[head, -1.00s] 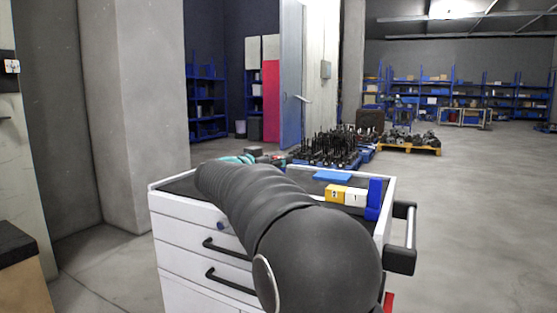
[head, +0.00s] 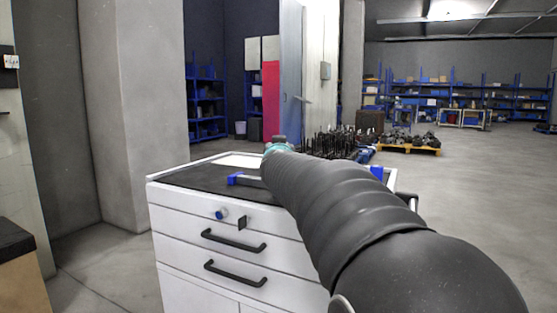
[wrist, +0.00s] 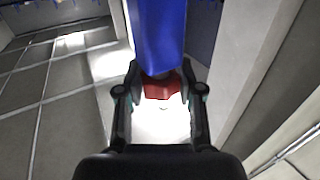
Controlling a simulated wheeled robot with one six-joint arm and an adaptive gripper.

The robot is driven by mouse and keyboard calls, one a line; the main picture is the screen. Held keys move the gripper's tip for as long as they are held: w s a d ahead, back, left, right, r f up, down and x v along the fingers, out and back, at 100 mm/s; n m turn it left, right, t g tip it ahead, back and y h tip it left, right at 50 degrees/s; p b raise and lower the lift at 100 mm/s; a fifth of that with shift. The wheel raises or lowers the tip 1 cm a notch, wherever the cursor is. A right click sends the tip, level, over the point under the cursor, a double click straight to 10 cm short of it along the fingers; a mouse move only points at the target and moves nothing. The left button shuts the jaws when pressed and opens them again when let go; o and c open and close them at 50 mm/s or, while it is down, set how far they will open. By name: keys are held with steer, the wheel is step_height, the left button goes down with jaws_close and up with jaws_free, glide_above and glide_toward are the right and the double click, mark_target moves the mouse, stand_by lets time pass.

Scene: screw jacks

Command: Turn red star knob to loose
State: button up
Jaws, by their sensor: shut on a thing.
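In the wrist view, my gripper (wrist: 160,76) has its two black fingers on either side of a red part (wrist: 160,91), which appears to be the red star knob. The fingers are closed on it. A large blue block (wrist: 160,35) stands right beyond the red part and overlaps the fingertips. The knob's outline and its turn position cannot be made out. In the head view, my arm hides the gripper and the knob.
A white drawer cabinet (head: 190,249) with a dark top stands in front of me. A blue-ended piece (head: 235,179) lies on the top, and a blue part (head: 377,173) shows at its right side. Open floor (head: 480,200) lies to the right.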

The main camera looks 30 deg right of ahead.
steer(key=shift+f+n+t+y+b, duration=0.1)
steer(key=shift+n+t+y+b, duration=0.7)
steer(key=shift+b, duration=1.7)
steer(key=shift+s+r+n+g+y+b, duration=0.25)
steer(key=shift+y+b, duration=0.45)
steer(key=shift+b, duration=0.8)
steer(key=shift+w, duration=0.1)
steer(key=o, duration=1.2)
steer(key=shift+c, duration=0.2)
steer(key=shift+f, duration=0.1)
steer(key=v, duration=1.2)
